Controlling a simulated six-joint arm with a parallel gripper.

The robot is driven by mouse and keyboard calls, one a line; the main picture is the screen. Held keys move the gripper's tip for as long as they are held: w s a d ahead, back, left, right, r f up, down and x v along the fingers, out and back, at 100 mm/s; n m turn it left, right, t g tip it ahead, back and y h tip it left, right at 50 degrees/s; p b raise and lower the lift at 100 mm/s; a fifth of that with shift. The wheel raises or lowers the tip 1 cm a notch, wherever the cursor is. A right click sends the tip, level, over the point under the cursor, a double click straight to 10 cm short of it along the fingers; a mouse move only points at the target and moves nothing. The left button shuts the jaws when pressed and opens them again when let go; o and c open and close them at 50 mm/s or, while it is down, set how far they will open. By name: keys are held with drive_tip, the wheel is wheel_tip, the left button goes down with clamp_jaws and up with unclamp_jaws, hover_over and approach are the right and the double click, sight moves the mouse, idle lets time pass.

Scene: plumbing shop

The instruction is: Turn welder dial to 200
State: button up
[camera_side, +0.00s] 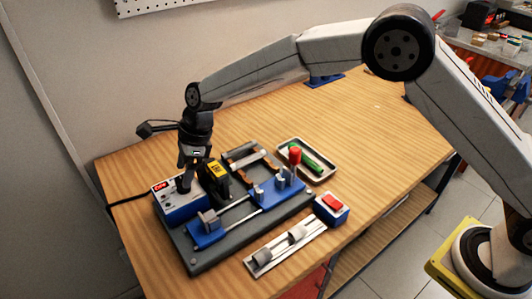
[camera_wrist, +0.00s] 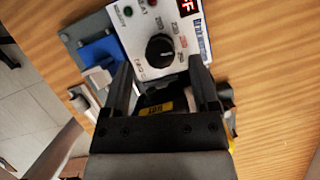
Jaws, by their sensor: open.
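The dial's exact setting is too small to read surely. My gripper (camera_side: 186,184) points down over the box. In the wrist view my gripper (camera_wrist: 160,63) is open, its two fingers apart on either side of the dial's near side. Whether they touch it, I cannot tell.
A black unit with a yellow label (camera_side: 216,172) stands close right of my gripper. The grey fixture base (camera_side: 196,260) holds blue clamps and rods. A red-topped blue box (camera_side: 332,208) stands near the front edge.

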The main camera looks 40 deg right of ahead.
sight(182, 191)
drive_tip(key=shift+x, duration=1.3)
clamp_jaws()
